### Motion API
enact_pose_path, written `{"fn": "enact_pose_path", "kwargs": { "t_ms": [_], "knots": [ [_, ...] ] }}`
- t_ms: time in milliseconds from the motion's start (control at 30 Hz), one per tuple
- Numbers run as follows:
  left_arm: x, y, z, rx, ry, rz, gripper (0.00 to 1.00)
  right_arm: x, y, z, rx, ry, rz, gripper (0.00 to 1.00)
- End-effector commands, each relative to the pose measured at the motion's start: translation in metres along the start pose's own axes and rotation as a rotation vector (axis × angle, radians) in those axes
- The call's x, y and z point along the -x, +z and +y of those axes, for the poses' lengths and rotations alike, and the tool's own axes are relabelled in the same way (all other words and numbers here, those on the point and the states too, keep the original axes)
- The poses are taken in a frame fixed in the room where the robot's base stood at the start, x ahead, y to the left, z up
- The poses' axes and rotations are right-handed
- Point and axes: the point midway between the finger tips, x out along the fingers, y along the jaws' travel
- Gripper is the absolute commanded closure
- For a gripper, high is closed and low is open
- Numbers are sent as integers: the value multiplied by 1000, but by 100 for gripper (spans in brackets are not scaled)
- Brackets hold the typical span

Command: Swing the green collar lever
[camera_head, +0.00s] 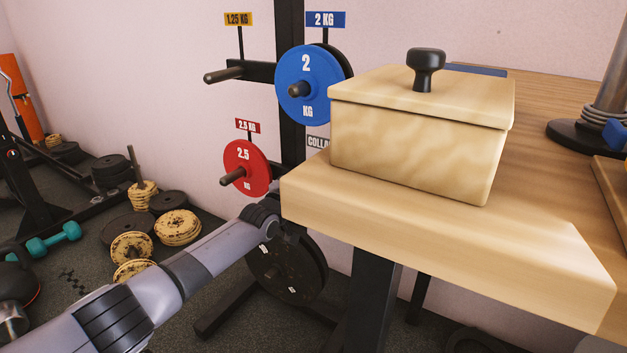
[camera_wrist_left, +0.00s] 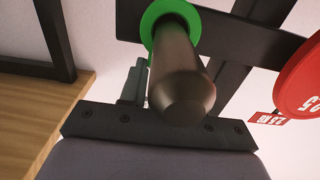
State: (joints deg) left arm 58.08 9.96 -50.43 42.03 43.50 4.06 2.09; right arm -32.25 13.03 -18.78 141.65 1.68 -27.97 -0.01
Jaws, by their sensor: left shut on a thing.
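In the left wrist view a green collar (camera_wrist_left: 185,14) sits around a dark metal peg (camera_wrist_left: 181,80) on a black bar. My left gripper (camera_wrist_left: 133,84) is beside the peg, just below the collar. Its grey fingers are close together and shut on the collar's lever, which the fingers mostly hide. In the head view my left arm reaches in from the lower left, and its gripper is hidden behind the wooden table and box. The collar is hidden there too. My right gripper is in neither view.
A lidded wooden box (camera_head: 410,155) stands on the wooden table (camera_head: 450,235). The rack holds a blue plate (camera_head: 322,80), a red plate (camera_head: 250,158) and a black plate (camera_head: 285,272). Loose weights (camera_head: 178,227) lie on the floor at left.

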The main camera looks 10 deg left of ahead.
Motion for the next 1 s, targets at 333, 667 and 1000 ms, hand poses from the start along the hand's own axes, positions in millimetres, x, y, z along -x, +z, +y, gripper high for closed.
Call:
{"fn": "enact_pose_path", "kwargs": {
  "t_ms": [333,667,1000],
  "knots": [
    [-3,-4,0,-1,0,-179,99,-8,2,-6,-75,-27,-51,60],
    [-3,-2,0,1,-1,-250,99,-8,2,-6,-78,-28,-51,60],
    [-3,-2,0,1,-1,-248,43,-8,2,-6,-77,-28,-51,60]
  ]
}}
